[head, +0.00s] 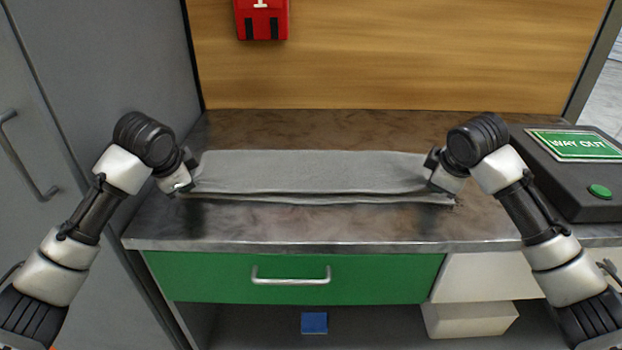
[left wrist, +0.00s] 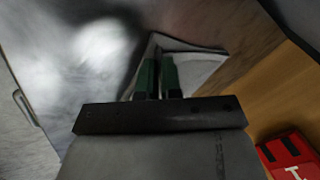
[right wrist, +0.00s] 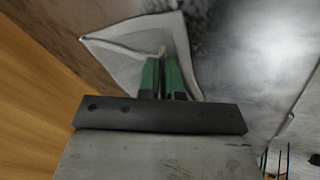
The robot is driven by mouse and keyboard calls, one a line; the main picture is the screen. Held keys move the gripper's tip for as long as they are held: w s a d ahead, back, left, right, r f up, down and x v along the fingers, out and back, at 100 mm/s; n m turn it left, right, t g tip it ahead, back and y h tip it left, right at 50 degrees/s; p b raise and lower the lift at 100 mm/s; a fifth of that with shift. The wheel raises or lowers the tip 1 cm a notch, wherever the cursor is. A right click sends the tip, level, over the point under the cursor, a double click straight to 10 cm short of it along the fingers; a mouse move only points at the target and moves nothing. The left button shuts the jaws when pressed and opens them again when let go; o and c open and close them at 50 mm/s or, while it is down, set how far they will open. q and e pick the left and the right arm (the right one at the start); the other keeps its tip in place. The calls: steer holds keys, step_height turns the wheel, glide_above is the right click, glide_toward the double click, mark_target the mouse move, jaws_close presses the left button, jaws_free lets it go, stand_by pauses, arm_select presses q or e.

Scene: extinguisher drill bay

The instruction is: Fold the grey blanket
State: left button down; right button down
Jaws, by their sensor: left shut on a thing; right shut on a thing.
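The grey blanket (head: 310,172) lies across the countertop as a long, wide strip, with a second layer edge showing along its front side. My left gripper (head: 188,186) is at its left end; in the left wrist view my left gripper (left wrist: 158,75) has its green fingers closed on a corner of the blanket (left wrist: 195,65). My right gripper (head: 436,180) is at its right end; in the right wrist view my right gripper (right wrist: 165,75) has its fingers closed on a corner of the blanket (right wrist: 135,50). The arms partly hide both ends.
A dark box with a "WAY OUT" sign (head: 578,144) and a green button stands at the right. A red box (head: 262,18) hangs on the wooden back wall (head: 400,55). A tall grey cabinet (head: 90,80) is at the left. The countertop (head: 300,228) is clear in front.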

arm_select(q)
steer(key=c, duration=1)
jaws_free()
arm_select(e)
steer(key=c, duration=1)
jaws_free()
